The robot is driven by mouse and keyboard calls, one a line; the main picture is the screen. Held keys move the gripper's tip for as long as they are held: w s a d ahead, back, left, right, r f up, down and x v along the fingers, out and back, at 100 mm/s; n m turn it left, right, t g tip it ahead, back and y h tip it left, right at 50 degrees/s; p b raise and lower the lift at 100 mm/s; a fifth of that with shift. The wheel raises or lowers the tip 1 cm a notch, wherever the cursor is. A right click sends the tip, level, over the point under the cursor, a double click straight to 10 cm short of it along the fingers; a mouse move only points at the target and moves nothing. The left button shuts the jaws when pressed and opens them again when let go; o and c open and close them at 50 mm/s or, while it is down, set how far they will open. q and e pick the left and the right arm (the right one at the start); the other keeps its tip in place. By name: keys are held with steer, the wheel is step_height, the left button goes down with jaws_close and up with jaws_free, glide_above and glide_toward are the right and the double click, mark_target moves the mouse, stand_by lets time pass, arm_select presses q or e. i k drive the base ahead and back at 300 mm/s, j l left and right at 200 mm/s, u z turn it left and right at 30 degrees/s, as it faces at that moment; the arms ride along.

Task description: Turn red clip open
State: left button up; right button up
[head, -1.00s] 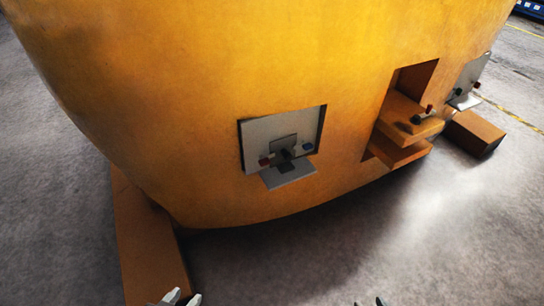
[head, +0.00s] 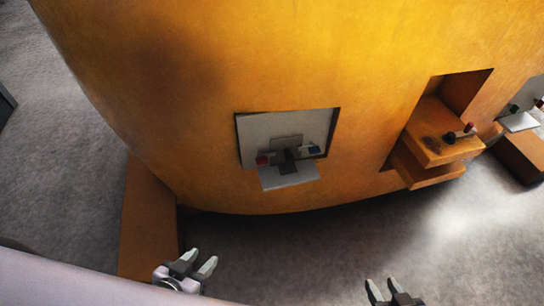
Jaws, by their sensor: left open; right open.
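A red clip (head: 263,160) sits at the left of a grey panel (head: 262,128) set in a recess of the large yellow casting. A dark grey bracket (head: 288,155) stands in the panel's middle, with a blue clip (head: 314,149) to its right. A light grey ledge (head: 290,178) juts out below. My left gripper (head: 199,265) is open and empty, below and left of the panel. My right gripper (head: 387,290) is open and empty at the bottom edge, below and right of the panel. Neither touches anything.
The yellow casting (head: 190,100) fills most of the view. An orange shelf (head: 430,147) with small red and dark parts juts out at right, and another grey panel part (head: 519,122) shows at the far right. An orange beam (head: 150,215) stands at lower left. Grey floor (head: 290,250) is clear between the grippers.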

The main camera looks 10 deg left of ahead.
mark_target(262, 159)
steer(key=i+l+u, duration=0.1)
steer(key=l, duration=0.25)
steer(key=i+l, duration=0.25)
steer(key=i+l+u, duration=0.15)
steer(key=l, duration=0.25)
steer(key=i+l+u, duration=0.1)
steer(key=l, duration=0.25)
